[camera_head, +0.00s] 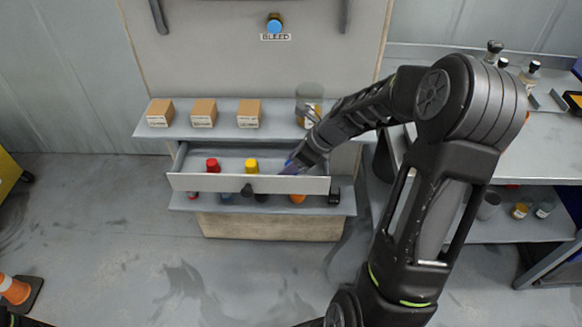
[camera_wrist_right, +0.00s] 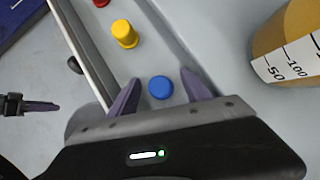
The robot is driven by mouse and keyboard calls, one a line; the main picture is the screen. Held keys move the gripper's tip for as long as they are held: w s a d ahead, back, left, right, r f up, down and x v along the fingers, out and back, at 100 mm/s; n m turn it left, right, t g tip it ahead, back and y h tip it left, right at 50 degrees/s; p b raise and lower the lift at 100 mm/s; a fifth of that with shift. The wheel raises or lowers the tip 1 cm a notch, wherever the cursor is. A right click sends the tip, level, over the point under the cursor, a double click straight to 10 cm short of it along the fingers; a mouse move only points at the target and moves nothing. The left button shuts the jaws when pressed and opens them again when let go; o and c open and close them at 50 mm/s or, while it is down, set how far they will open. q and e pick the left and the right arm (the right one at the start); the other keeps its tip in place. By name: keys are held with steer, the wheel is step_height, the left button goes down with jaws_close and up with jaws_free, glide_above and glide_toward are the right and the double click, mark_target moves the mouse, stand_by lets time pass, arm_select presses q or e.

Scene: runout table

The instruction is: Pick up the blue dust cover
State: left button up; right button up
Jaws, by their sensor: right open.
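The blue dust cover (camera_wrist_right: 161,88) is a small round cap standing in the open drawer (camera_head: 215,183). In the right wrist view it shows between the two fingers of my right gripper (camera_wrist_right: 160,76). The fingers are open, with a gap on each side of the cap. In the head view my right gripper (camera_head: 298,164) reaches into the drawer's right end and mostly hides the cap. A red cap (camera_head: 212,165) and a yellow cap (camera_head: 251,166) stand further left in the drawer. What looks like my left gripper (camera_wrist_right: 28,106) shows at the wrist view's left edge, its opening unclear.
A shelf above the drawer holds several cardboard boxes (camera_head: 203,112) and a clear measuring container (camera_wrist_right: 290,45) close to my right gripper. A blue button (camera_head: 274,24) is on the panel above. A bench (camera_head: 560,125) stands right.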

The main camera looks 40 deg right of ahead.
steer(key=shift+c, duration=0.5)
jaws_close()
stand_by(0.4)
